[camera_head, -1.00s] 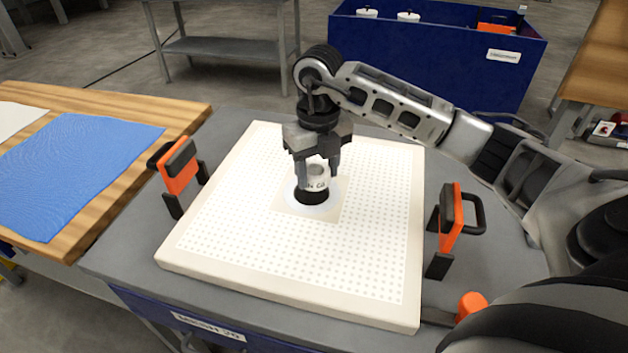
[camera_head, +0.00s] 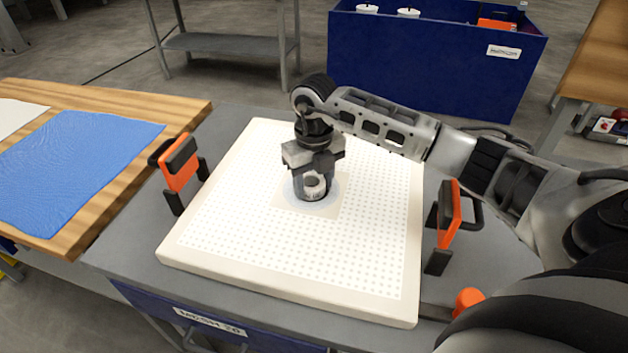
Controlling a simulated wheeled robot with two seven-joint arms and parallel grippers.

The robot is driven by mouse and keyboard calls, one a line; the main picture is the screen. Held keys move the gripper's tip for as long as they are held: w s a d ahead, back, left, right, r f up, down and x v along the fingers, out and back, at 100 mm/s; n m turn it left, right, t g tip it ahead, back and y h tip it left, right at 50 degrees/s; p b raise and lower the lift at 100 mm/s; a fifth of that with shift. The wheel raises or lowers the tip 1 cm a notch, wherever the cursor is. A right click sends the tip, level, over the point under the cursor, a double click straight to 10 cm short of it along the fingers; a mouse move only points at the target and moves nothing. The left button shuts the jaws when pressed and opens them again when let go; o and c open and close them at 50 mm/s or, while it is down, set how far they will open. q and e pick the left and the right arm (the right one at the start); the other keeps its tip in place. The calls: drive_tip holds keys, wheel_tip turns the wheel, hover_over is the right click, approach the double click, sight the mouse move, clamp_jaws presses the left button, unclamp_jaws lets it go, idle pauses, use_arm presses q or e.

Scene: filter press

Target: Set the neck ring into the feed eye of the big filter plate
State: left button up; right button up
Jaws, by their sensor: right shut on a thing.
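The big filter plate (camera_head: 285,258), a cream square slab with a dotted face, lies flat on a grey bench. The feed eye is at its middle, with a pale round collar (camera_head: 329,203) around it; the dark hole is now hidden. My right gripper (camera_head: 313,194) points down over the middle of the plate, shut on the small white neck ring (camera_head: 315,185). The ring is low at the feed eye. Its lower edge is hard to see, so I cannot tell how deep it sits. My left gripper is not in view.
Orange and black clamps stand left (camera_head: 181,168) and right (camera_head: 447,222) of the plate. A wooden table (camera_head: 140,110) with a blue cloth (camera_head: 75,165) is at left. A blue bin (camera_head: 430,65) stands behind. An orange knob (camera_head: 468,300) is near the front right.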

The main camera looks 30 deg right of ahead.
drive_tip(key=shift+s+f, duration=0.15)
drive_tip(key=shift+f, duration=0.35)
drive_tip(key=o, duration=0.9)
drive_tip(key=shift+s+a+f, duration=0.1)
drive_tip(key=shift+r, duration=0.35)
drive_tip(key=shift+o, duration=0.3)
drive_tip(key=r, duration=0.4)
drive_tip(key=shift+w+r, duration=0.15)
drive_tip(key=shift+w, duration=0.25)
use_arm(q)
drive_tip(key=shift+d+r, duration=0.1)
use_arm(e)
wheel_tip(320, 180, up, 8)
drive_tip(key=shift+s+r, duration=0.15)
drive_tip(key=shift+r, duration=0.1)
